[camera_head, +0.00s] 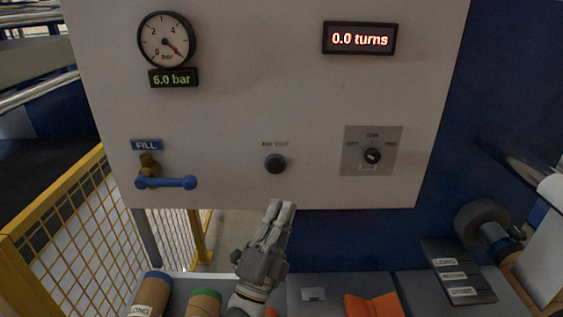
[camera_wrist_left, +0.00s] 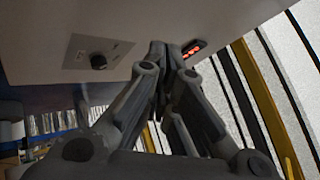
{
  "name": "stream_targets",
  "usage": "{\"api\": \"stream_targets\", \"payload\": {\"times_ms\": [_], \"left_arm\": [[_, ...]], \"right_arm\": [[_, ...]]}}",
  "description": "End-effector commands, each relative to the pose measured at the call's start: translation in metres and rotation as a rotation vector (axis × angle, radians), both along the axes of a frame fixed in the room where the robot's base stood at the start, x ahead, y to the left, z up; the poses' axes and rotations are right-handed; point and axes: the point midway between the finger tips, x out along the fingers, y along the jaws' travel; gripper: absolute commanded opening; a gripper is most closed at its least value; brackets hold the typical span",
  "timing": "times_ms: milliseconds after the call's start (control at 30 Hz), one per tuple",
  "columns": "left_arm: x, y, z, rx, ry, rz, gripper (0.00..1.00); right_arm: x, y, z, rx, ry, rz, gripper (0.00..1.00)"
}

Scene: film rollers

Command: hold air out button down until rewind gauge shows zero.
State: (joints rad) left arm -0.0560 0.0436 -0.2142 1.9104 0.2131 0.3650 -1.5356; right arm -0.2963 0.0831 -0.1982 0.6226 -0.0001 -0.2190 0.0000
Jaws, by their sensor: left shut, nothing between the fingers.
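The dark round air out button (camera_head: 275,163) sits in the lower middle of the white panel, under a small label. The gauge (camera_head: 166,39) at the panel's upper left has its needle toward the lower right, and the display below it (camera_head: 174,78) reads 6.0 bar. My left gripper (camera_head: 281,206) is shut and empty, just below the button and apart from it in the picture. Its closed fingers also show in the left wrist view (camera_wrist_left: 158,48), where the button is not visible. My right gripper is not in view.
A red display (camera_head: 359,38) reads 0.0 turns. A blue FILL lever (camera_head: 166,182) lies horizontal left of the button; a rotary knob (camera_head: 372,156) is to its right. Cardboard rolls (camera_head: 203,303) lie below. A yellow fence (camera_head: 62,223) stands at left.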

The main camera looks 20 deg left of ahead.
Motion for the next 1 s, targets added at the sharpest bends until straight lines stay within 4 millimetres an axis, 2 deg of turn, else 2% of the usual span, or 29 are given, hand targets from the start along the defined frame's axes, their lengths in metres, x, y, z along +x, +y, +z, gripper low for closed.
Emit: {"api": "stream_targets", "payload": {"times_ms": [200, 633, 767, 1000], "left_arm": [[-0.003, 0.003, 0.013, 0.022, -0.081, 0.049, 0.00], [0.000, 0.004, 0.013, 0.023, -0.085, 0.051, 0.00], [0.011, 0.007, 0.011, 0.023, -0.084, 0.050, 0.00], [0.044, 0.017, 0.010, 0.025, -0.085, 0.050, 0.00]], "right_arm": [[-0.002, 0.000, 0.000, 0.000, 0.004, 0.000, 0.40], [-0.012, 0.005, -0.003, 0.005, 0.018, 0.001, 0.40], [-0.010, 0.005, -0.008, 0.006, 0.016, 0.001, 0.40], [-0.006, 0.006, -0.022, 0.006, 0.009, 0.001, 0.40]]}}
